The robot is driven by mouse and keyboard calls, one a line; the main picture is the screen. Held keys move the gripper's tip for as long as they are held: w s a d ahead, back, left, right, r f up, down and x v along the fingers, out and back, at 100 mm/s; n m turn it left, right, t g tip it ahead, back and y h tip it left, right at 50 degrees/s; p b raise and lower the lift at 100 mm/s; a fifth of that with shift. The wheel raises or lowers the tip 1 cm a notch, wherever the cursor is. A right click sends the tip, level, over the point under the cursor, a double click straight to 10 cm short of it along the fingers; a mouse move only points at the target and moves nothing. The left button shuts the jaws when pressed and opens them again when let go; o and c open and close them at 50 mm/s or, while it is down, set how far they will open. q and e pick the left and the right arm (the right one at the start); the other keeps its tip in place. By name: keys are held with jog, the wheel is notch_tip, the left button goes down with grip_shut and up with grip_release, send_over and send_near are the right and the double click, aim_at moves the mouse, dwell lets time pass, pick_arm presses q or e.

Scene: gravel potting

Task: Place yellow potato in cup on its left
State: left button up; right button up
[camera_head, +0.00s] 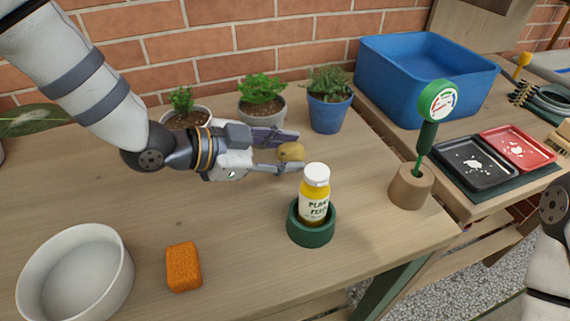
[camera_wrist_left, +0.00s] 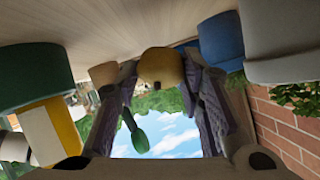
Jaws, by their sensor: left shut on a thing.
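The yellow potato (camera_head: 291,151) is a small, rounded, tan-yellow lump. My left gripper (camera_head: 289,152) is shut on it, with one finger on each side, near the back middle of the table. In the left wrist view the potato (camera_wrist_left: 160,66) shows between the two dark fingers. A dark green round cup (camera_head: 311,229) stands in front of the gripper and holds a white-capped yellow bottle (camera_head: 314,197). A brown cup-like holder (camera_head: 408,190) to the right holds a green gauge probe (camera_head: 437,103). A white bowl (camera_head: 76,277) is at the front left. My right gripper is out of view.
Several potted plants stand along the brick wall, including a blue pot (camera_head: 328,113) just beyond the gripper. An orange sponge (camera_head: 183,266) lies at the front. A blue bin (camera_head: 423,83) and trays are on the right-hand bench. The left middle tabletop is clear.

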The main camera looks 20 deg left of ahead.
pick_arm(q)
jog(key=shift+f, duration=1.65)
jog(key=o, duration=1.2)
jog(key=shift+c, duration=0.2)
